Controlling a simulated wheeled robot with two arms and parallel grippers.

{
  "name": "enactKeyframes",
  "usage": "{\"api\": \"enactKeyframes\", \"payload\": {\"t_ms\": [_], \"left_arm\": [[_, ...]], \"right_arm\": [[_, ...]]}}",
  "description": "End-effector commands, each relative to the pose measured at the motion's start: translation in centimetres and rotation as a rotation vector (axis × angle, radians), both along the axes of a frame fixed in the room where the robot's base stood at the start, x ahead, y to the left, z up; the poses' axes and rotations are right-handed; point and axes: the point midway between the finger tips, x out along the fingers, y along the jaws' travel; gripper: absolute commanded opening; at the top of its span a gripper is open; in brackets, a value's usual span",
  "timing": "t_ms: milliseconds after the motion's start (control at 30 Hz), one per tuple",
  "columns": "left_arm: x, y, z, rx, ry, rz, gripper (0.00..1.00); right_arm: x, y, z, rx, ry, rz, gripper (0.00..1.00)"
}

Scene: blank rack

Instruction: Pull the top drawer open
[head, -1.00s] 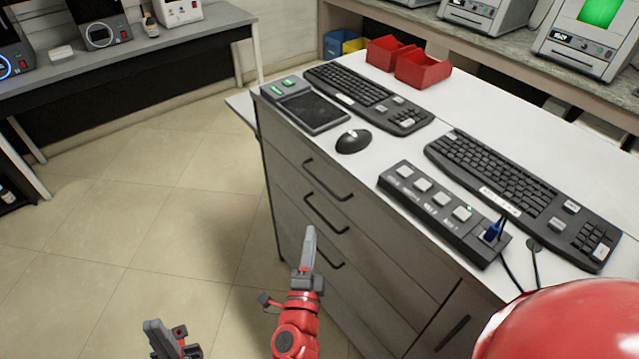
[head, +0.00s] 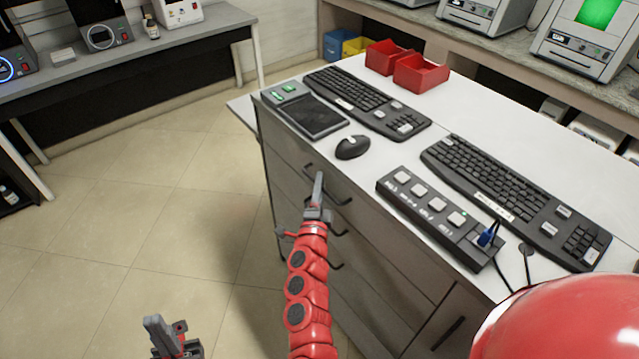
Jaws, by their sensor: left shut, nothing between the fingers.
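The top drawer (head: 287,152) is in the grey cabinet under the white worktop, and its front looks flush. Its dark bar handle (head: 344,201) is partly hidden by my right gripper (head: 318,190). The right fingertips overlap the handle's left part in the head view. I cannot tell whether they touch it, and the fingers are seen too edge-on to tell open from shut. My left gripper (head: 165,338) is shut and empty at the bottom left, low over the floor and away from the cabinet.
Lower drawers with similar handles (head: 337,265) sit below. The worktop holds two keyboards (head: 368,98), a mouse (head: 352,147), a button box (head: 430,205) and red bins (head: 421,73). The tiled floor (head: 150,190) left of the cabinet is clear.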

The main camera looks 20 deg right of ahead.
Motion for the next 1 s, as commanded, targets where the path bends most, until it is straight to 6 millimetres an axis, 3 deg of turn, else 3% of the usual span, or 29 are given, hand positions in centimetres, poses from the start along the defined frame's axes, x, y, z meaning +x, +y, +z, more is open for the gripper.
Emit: {"api": "enactKeyframes", "payload": {"t_ms": [200,333,367,1000], "left_arm": [[0.00,0.00,-0.01,0.000,0.000,0.000,0.00],[0.00,0.00,-0.01,0.000,0.000,0.000,0.00],[0.00,0.00,-0.02,0.000,0.000,0.000,0.00],[0.00,0.00,-0.02,0.000,0.000,0.000,0.00]], "right_arm": [[0.02,0.02,-0.03,0.000,0.000,0.000,0.24],[0.02,0.03,-0.02,0.000,0.000,0.001,0.01],[0.02,0.03,-0.02,0.000,0.000,0.001,0.00],[0.02,0.08,-0.05,0.000,0.001,0.002,0.00]]}}
